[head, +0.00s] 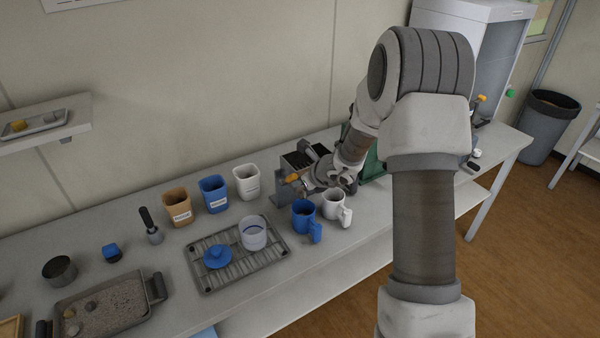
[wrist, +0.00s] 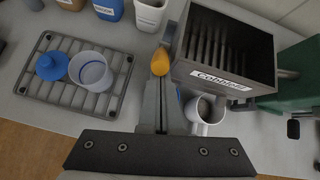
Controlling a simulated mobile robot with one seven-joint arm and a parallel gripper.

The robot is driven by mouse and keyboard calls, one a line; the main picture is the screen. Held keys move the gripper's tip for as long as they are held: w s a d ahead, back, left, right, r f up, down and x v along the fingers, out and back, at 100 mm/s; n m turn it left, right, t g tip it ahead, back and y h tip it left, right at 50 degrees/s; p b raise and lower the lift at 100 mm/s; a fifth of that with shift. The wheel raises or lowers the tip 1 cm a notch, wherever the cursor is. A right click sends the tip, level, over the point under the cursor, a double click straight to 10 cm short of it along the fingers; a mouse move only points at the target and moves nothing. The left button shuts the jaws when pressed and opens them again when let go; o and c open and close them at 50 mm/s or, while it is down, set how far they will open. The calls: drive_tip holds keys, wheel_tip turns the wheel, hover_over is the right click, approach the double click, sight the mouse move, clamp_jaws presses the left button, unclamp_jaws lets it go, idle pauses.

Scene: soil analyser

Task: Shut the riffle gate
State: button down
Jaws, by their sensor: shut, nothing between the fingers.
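The riffle splitter (wrist: 226,55) is a dark open box with parallel slots and a white label on its front, at the upper right of the wrist view. It also shows in the head view (head: 297,160), partly hidden by my arm. An orange knob (wrist: 160,62) sits at its left side, also seen in the head view (head: 292,178); I take it for the gate's handle. My gripper (wrist: 158,80) is shut and empty, its fingertips close to the knob. I cannot tell if they touch. The gate plate itself is hidden, so its position is unclear.
A blue mug (head: 303,216) and a white mug (head: 336,206) stand in front of the splitter. A wire rack (head: 208,277) holds a clear cup and blue lid. Brown, blue and white containers (head: 246,182) stand along the back. A green object (wrist: 292,85) is right of the splitter.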

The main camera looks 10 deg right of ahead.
drive_tip(key=shift+w+r+g+p, duration=0.15)
drive_tip(key=shift+g+p, duration=0.15)
drive_tip(key=shift+p, duration=0.45)
